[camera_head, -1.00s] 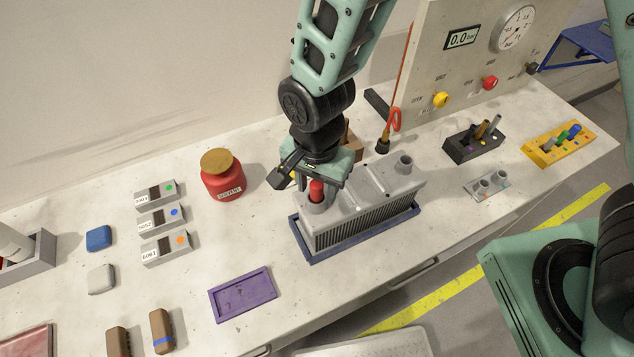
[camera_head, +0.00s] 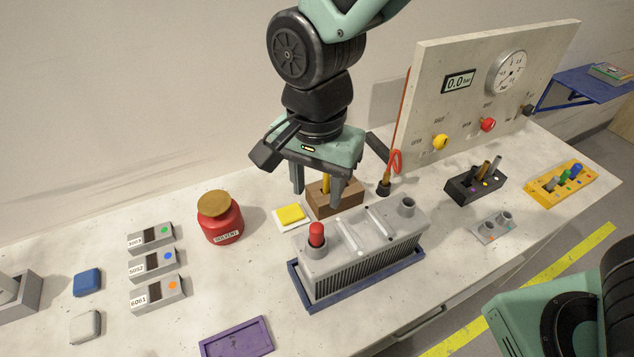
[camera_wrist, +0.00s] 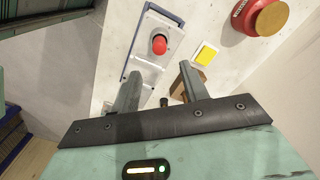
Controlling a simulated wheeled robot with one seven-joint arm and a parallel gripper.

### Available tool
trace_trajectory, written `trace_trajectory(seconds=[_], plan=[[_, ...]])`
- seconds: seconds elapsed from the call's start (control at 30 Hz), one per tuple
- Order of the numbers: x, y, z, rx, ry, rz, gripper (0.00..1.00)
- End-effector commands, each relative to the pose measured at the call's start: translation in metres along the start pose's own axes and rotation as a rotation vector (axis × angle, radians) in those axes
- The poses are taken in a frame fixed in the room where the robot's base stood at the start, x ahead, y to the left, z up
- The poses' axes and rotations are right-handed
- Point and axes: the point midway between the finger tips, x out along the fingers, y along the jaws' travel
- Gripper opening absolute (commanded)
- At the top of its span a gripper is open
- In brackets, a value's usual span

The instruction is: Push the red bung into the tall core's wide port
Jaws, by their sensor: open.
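The red bung (camera_head: 317,234) stands upright in the port at the near left end of the grey finned core (camera_head: 365,250), its red top standing above the port's rim. It also shows in the wrist view (camera_wrist: 159,44). The core sits in a blue tray (camera_head: 304,286). My gripper (camera_head: 318,200) is open and empty, raised above and behind the core, apart from the bung. In the wrist view its fingers (camera_wrist: 160,95) are spread with nothing between them.
A wooden block (camera_head: 334,199) with a yellow stick and a yellow pad (camera_head: 291,214) sit behind the core, close to my gripper. A red solvent jar (camera_head: 221,220) stands left. The gauge panel (camera_head: 480,90) stands at the back right. A purple tray (camera_head: 237,338) lies in front.

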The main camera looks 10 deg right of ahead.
Motion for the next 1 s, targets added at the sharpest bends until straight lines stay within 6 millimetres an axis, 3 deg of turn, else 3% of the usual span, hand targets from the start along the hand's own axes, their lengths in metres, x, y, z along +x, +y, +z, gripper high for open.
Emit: trace_trajectory(seconds=[0.27, 0.37, 0.8, 1.0], plan=[[-0.011, 0.002, 0.001, -0.015, -0.003, -0.001, 0.45], [-0.015, 0.012, 0.004, -0.106, -0.018, -0.008, 0.45], [-0.031, 0.112, 0.042, -1.086, -0.019, -0.069, 0.45], [-0.028, 0.131, 0.047, -1.280, 0.000, -0.059, 0.45]])
